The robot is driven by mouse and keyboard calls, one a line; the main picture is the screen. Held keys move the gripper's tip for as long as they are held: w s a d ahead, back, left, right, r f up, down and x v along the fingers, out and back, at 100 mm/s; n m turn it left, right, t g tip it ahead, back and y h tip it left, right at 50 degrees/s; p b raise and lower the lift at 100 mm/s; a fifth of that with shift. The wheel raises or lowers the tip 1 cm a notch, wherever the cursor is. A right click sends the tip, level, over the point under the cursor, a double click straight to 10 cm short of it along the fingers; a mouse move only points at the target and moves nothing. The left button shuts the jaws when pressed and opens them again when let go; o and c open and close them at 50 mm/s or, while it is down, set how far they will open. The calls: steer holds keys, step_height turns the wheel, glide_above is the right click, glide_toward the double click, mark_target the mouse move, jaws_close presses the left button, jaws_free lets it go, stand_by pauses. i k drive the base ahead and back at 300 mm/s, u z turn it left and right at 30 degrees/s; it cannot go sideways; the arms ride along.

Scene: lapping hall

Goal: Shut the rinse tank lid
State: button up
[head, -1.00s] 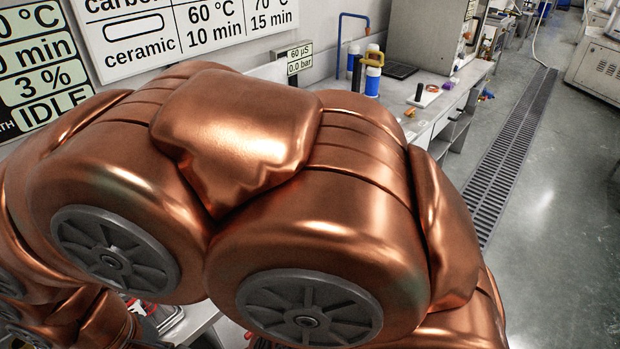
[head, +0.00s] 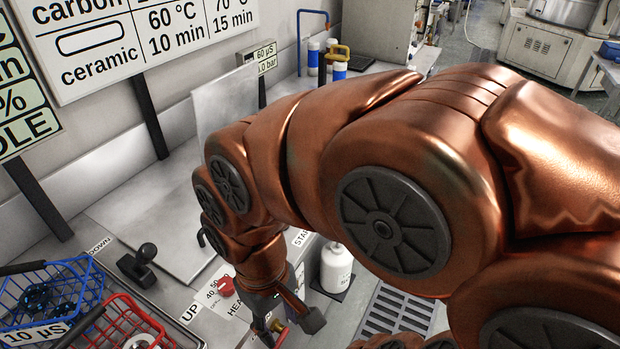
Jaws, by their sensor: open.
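A plain grey metal panel (head: 225,103), which looks like the rinse tank lid, stands raised and upright at the back of the bench, beside a small display reading 60 µS (head: 265,58). The tank opening below it is hidden behind my arm.
A flat metal cover (head: 150,228) lies left of my arm. Blue (head: 62,268) and red (head: 120,300) wire baskets stand at lower left, near a black lever knob (head: 147,252) and a red knob (head: 226,286). A white bottle (head: 336,266) stands right of my gripper. A floor grate (head: 395,310) lies beyond.

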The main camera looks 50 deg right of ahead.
mark_target(231, 97)
steer(key=z, duration=3.15)
steer(key=i, duration=1.5)
steer(key=u, duration=3.55)
steer(key=i, duration=0.45)
steer(key=u, duration=0.05)
